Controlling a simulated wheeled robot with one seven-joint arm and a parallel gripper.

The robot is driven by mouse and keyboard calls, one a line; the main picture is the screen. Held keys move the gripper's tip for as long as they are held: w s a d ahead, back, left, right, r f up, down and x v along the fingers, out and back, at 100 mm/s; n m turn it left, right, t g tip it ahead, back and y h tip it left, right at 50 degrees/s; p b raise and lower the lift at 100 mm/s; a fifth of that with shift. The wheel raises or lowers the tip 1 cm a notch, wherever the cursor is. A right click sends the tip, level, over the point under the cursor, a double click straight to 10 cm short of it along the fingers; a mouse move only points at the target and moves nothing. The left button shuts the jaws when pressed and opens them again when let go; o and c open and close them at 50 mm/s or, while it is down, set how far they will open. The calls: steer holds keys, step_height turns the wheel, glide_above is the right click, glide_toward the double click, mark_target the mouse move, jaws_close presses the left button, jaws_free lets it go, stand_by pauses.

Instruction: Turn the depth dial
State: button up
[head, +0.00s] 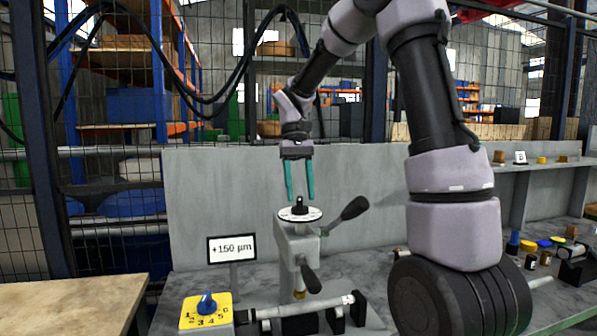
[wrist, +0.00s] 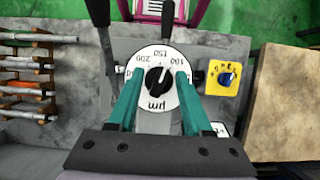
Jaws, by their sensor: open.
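The depth dial is a white disc (head: 300,214) marked in µm, with a black knob (head: 299,203) at its centre, on top of a grey grinder column. In the wrist view the dial (wrist: 154,103) shows the numbers 100, 150 and 200, and its knob (wrist: 158,80) lies between the fingers. My gripper (head: 300,198) points down over the dial, its two teal fingers apart on either side of the knob. In the head view the fingertips are just above the disc. I cannot tell whether they touch anything. A sign (head: 232,248) reads +150 µm.
A yellow box with a blue numbered knob (head: 206,303) sits at the front left. A black-handled lever (head: 354,208) sticks out right of the dial, and another handle (head: 311,279) hangs below. A metal shaft (head: 300,308) lies along the grinder's front. Small coloured parts (head: 528,246) stand at right.

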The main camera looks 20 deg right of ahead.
steer(key=v, duration=0.8)
